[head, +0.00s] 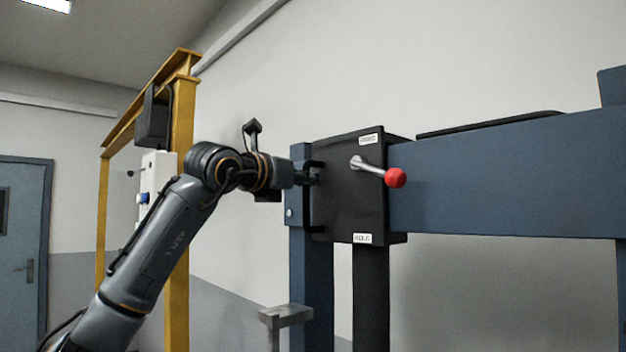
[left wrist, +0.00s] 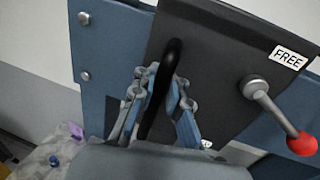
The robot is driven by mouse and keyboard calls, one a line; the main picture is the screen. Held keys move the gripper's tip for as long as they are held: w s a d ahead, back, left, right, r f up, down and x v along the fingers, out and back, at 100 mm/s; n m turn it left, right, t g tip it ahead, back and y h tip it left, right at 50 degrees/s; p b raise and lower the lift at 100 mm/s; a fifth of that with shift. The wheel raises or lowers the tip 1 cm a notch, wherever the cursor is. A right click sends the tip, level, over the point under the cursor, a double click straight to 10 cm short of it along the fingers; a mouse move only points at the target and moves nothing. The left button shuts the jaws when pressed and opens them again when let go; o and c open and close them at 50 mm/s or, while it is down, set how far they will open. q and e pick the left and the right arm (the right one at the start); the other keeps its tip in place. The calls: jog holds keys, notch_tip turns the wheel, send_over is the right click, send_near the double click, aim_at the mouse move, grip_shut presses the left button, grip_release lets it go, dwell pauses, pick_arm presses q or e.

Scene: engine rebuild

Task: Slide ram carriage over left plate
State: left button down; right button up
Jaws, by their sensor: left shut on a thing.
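The ram carriage (head: 340,208) is a black box on the blue beam of the press frame, near the beam's left end. Its lever (head: 372,168) ends in a red knob and points right and slightly down, between the FREE label above and a second label below. The carriage also shows in the left wrist view (left wrist: 215,60). My left gripper (head: 311,179) is shut on the black bar handle (left wrist: 170,60) at the carriage's left side. I cannot tell which part is the left plate. My right gripper is not in view.
The blue beam (head: 510,170) runs right from the carriage. A blue post (head: 318,290) and a black upright (head: 371,295) stand below it. A grey metal stand (head: 286,315) is in front at lower left. A yellow frame (head: 181,130) and a blue door (head: 22,250) are farther left.

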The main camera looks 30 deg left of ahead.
pick_arm(q)
jog(key=shift+a, duration=0.1)
jog(key=c, duration=1.5)
grip_release()
jog(key=shift+s+a, duration=0.1)
jog(key=shift+o, duration=0.8)
jog(key=shift+s+a, duration=0.25)
jog(key=shift+d, duration=0.1)
jog(key=s+a, duration=0.2)
jog(key=s, duration=0.9)
jog(key=shift+s, duration=0.4)
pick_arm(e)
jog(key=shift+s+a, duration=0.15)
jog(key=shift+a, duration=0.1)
pick_arm(q)
jog(key=shift+d, duration=0.1)
